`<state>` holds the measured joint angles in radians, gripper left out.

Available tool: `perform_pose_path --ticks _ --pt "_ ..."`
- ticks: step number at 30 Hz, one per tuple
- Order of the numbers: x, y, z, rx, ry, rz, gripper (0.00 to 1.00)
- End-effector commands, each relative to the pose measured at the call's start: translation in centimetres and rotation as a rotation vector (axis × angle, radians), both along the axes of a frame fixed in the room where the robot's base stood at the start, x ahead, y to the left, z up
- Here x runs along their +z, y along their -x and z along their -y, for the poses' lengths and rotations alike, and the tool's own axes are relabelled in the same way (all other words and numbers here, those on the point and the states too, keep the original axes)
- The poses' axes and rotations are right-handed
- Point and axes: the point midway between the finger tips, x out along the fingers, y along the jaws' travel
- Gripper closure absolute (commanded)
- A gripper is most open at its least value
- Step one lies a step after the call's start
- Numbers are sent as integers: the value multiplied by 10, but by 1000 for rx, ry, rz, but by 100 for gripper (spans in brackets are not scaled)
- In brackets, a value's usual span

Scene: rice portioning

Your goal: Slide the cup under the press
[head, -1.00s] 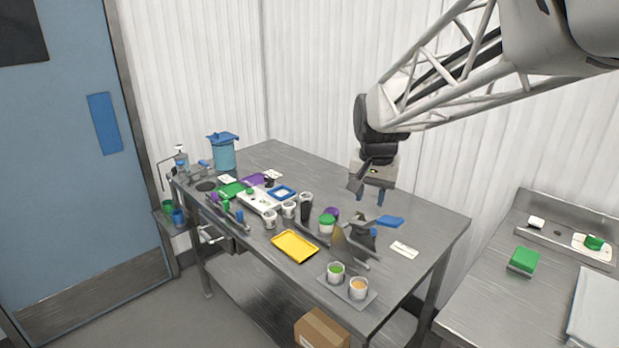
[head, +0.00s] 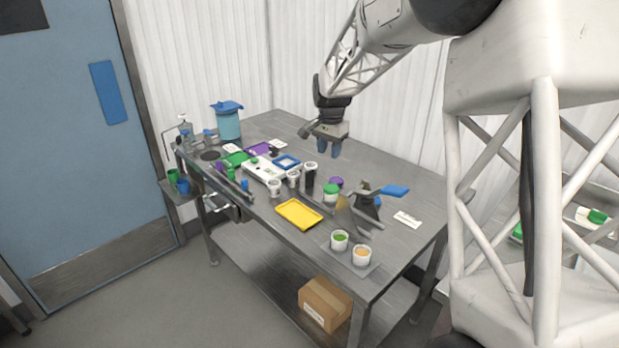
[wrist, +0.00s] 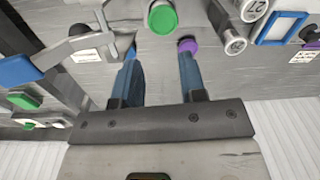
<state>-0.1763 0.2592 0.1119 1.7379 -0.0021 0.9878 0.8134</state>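The press (head: 367,208) is a dark grey stand with a blue lever (head: 396,190) on the right half of the steel table. In the wrist view its lever (wrist: 18,70) shows at the left edge. A white cup with a green top (head: 331,193) stands left of the press, and its top also shows in the wrist view (wrist: 162,18). Two more white cups, one with green contents (head: 340,240) and one with orange (head: 361,256), stand in front of the press. My gripper (head: 328,151) is open and empty, above the back of the table. In the wrist view its blue fingers (wrist: 159,48) are apart.
A yellow tray (head: 299,214) lies at the front edge. White cups (head: 293,179), a dark cylinder (head: 310,178), a purple item (head: 336,182) and a blue-rimmed tray (head: 286,161) crowd the middle. A white card (head: 407,218) lies right of the press. The table's back right is clear.

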Motion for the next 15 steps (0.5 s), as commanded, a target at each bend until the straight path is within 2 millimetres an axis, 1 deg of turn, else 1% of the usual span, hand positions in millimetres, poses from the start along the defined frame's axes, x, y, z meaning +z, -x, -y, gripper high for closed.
perform_pose_path --ticks 1,3,9,15 --pt "-9 -11 -6 -12 0 -6 62" --pt "-19 -26 -14 -32 0 -11 62" --pt "-53 -64 -36 -86 0 -28 62" --pt "-78 -91 -53 -130 2 -40 62"
